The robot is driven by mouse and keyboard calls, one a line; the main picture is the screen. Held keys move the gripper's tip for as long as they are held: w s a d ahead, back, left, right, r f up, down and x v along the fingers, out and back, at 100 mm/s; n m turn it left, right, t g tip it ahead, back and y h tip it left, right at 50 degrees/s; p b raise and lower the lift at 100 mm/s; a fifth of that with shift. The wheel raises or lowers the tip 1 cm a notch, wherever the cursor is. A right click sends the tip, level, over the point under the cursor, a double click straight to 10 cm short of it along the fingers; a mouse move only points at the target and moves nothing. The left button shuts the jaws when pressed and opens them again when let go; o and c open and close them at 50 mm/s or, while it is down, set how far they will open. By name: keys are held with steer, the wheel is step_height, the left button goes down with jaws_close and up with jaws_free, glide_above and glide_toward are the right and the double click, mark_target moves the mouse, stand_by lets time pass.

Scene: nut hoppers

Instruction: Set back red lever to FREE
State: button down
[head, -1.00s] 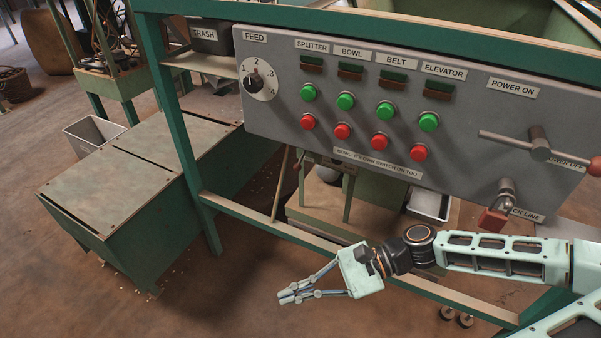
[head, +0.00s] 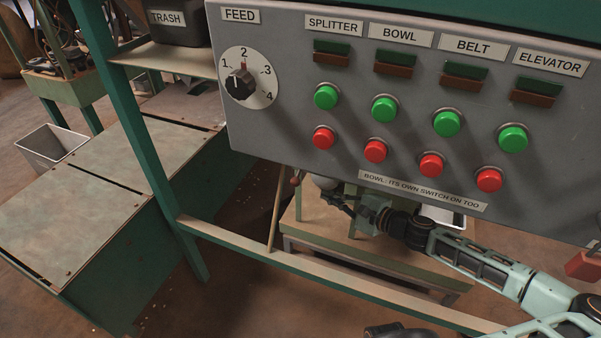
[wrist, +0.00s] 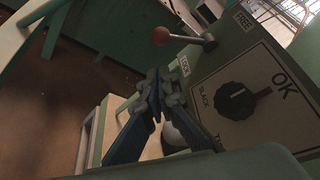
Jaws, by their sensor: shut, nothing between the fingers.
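The red lever has a ball knob (wrist: 161,36) on a short metal arm that points left from its pivot in the wrist view. A LOCK label (wrist: 184,66) sits below the arm, and a FREE label (wrist: 243,20) sits up and right of the pivot. The knob lies away from FREE. In the head view the small red knob (head: 297,177) shows beneath the grey panel. My gripper (wrist: 157,76) is shut and empty, below the knob and apart from it in the wrist view. In the head view my gripper (head: 326,194) is under the panel, partly in shadow.
A black dial (wrist: 237,99) with SLACK and OK marks is on the green box right of my gripper. The grey control panel (head: 290,110) with several buttons hangs above my arm. A green frame rail (head: 300,265) runs below it. A red handle (head: 583,265) is at far right.

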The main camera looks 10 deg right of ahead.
steer(key=shift+w+d+f+m+t+h, duration=0.15)
steer(key=shift+w+d+f+h, duration=0.05)
steer(key=shift+w+d, duration=0.35)
steer(key=shift+w+d+f+m+t+h, duration=0.2)
steer(key=shift+w+d, duration=0.25)
steer(key=shift+d, duration=0.15)
steer(key=b+x, duration=0.3)
steer(key=x, duration=0.7)
steer(key=s+a+r, duration=0.1)
steer(key=s+a+r+b, duration=0.1)
steer(key=shift+s+a, duration=0.25)
